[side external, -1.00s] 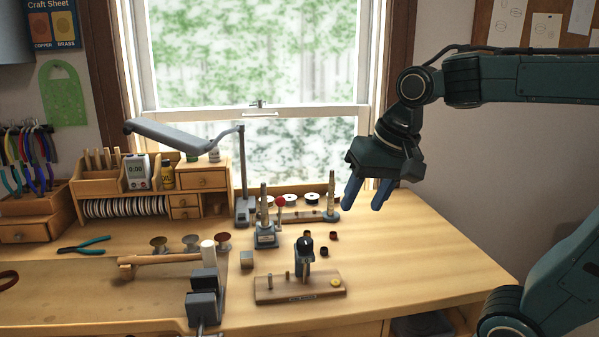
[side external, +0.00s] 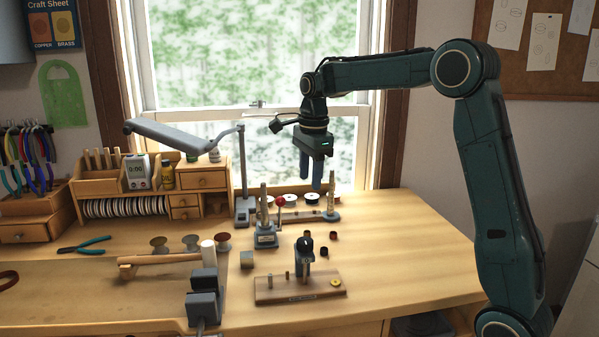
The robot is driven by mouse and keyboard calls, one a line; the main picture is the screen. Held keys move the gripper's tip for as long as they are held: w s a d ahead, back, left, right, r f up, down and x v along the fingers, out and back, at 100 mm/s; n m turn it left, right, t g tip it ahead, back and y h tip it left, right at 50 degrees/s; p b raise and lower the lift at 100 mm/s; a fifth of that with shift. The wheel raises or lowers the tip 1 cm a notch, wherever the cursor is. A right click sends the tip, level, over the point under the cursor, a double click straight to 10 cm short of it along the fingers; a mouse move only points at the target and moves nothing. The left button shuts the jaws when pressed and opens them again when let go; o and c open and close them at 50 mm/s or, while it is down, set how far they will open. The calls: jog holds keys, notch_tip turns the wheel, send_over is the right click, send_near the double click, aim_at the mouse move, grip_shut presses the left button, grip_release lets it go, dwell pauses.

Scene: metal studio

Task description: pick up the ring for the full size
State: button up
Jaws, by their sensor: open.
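My gripper (side external: 311,182) hangs with its fingers pointing down in front of the window, above the back of the bench. It is open, and nothing shows between its fingers. A small gold round piece (side external: 335,282), which may be a ring, lies on the right end of a wooden board with short pegs (side external: 300,294). It is well below my gripper and nearer the camera. Two tapered mandrels stand behind it: one on a grey base (side external: 263,200), one at the back (side external: 331,197). I cannot tell whether either carries a ring.
Small dark round pieces (side external: 324,251) lie near a dark upright tool (side external: 306,250). The bench's right side (side external: 420,245) is clear.

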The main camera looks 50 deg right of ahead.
jog(key=w+d+f+m, duration=0.1)
jog(key=m, duration=0.1)
jog(key=w+d+f+m, duration=0.1)
jog(key=w+d+f, duration=0.1)
jog(key=shift+w+d+f+m+g, duration=0.15)
jog(key=shift+d+m+g, duration=0.1)
jog(key=shift+m+g, duration=0.15)
jog(key=shift+f, duration=0.1)
send_over(307, 234)
jog(key=d, duration=0.1)
jog(key=shift+w+f, duration=0.2)
jog(key=shift+f, duration=1.9)
jog(key=shift+w+f, duration=0.2)
jog(key=shift+f, duration=1.9)
jog(key=shift+f, duration=2.55)
grip_shut()
